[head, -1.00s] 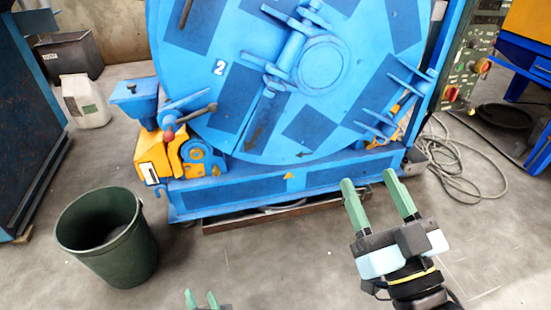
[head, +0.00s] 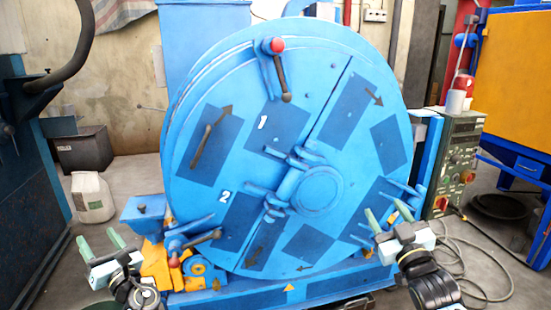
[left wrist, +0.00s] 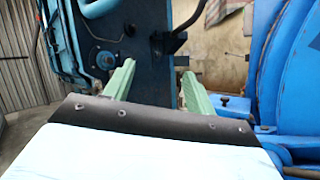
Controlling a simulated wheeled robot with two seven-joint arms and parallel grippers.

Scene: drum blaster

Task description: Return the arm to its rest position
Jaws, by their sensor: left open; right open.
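My left gripper (head: 100,242) is open and empty at the lower left of the head view, in front of the blue machine's left side. Its green fingers stand apart in the left wrist view (left wrist: 155,82), with nothing between them. My right gripper (head: 383,220) is open and empty at the lower right, in front of the drum's lower right edge. The large round blue drum door (head: 375,150) fills the middle of the head view, marked 1 and 2. A red-knobbed handle (head: 280,70) is at its top, and another red-knobbed lever (head: 200,240) is at its lower left.
A control panel (head: 462,150) stands right of the drum, with cables (head: 480,265) on the floor. A white jug (head: 92,197) and a dark bin (head: 85,150) stand at left. A blue machine (head: 30,180) borders the left edge.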

